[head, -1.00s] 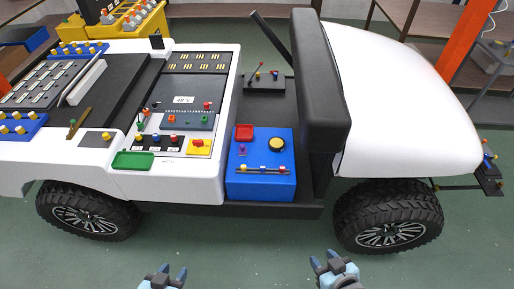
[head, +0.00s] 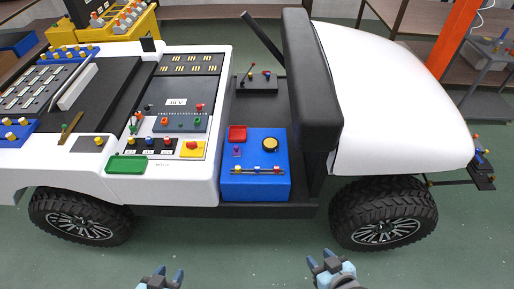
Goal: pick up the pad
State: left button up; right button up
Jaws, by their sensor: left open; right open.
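I cannot tell for sure which part is the pad. A yellow square plate (head: 191,149) with a red knob sits at the corner of the cart's control panel. My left gripper (head: 170,274) is open and empty at the bottom edge, in front of the cart. My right gripper (head: 320,259) is open and empty below the gap between the wheels. Both are well apart from these parts.
The white cart (head: 400,110) with large black wheels (head: 382,213) fills the middle. A blue box (head: 255,185) stands beside the seat, and a green tray (head: 127,164) lies on the body. Green floor in front is clear. Tables (head: 480,65) stand behind.

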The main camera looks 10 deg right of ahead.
aim_at(236, 150)
jog(key=i+j+z, duration=0.65)
jog(key=j, duration=0.2)
jog(key=i+j+z, duration=0.35)
jog(key=j, duration=0.2)
